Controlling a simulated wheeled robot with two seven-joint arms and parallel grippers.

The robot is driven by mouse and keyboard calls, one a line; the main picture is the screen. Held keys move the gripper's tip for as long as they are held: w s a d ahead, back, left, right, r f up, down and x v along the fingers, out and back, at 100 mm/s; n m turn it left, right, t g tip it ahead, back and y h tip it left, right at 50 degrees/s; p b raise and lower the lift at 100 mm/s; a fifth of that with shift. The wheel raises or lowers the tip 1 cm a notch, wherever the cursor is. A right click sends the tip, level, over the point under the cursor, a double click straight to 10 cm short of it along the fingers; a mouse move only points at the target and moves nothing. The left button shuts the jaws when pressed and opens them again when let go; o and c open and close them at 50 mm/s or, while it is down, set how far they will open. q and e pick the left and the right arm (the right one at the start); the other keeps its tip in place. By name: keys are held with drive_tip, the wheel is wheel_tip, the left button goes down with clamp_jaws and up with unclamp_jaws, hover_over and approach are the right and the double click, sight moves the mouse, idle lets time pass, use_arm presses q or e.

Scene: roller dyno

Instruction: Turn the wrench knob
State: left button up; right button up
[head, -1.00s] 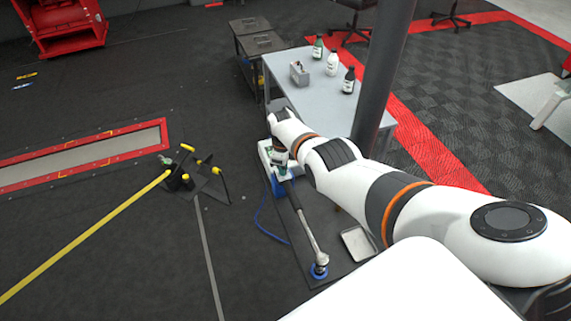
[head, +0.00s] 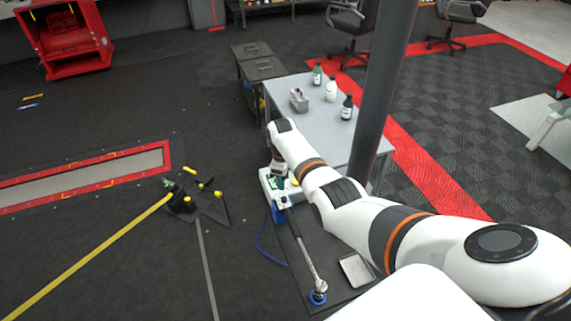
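A long torque wrench (head: 305,252) lies on a dark mat. Its round head end sits in a blue ring (head: 318,297) at the near end, and its dark handle reaches back to a white and blue tester unit (head: 268,183). My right gripper (head: 278,174) points down at the tester and the handle end. Its fingers are small and partly hidden by my forearm, so I cannot tell whether they are open or touching anything. The knob cannot be made out at this size. My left gripper is not in view.
A grey table (head: 315,120) with bottles (head: 331,90) and a small metal box (head: 298,99) stands behind. A dark post (head: 380,90) rises beside my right arm. A metal tray (head: 356,269) lies right of the wrench. A black stand (head: 182,203) is on the floor left.

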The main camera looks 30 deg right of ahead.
drive_tip(key=shift+r, duration=1.55)
drive_tip(key=shift+f, duration=0.1)
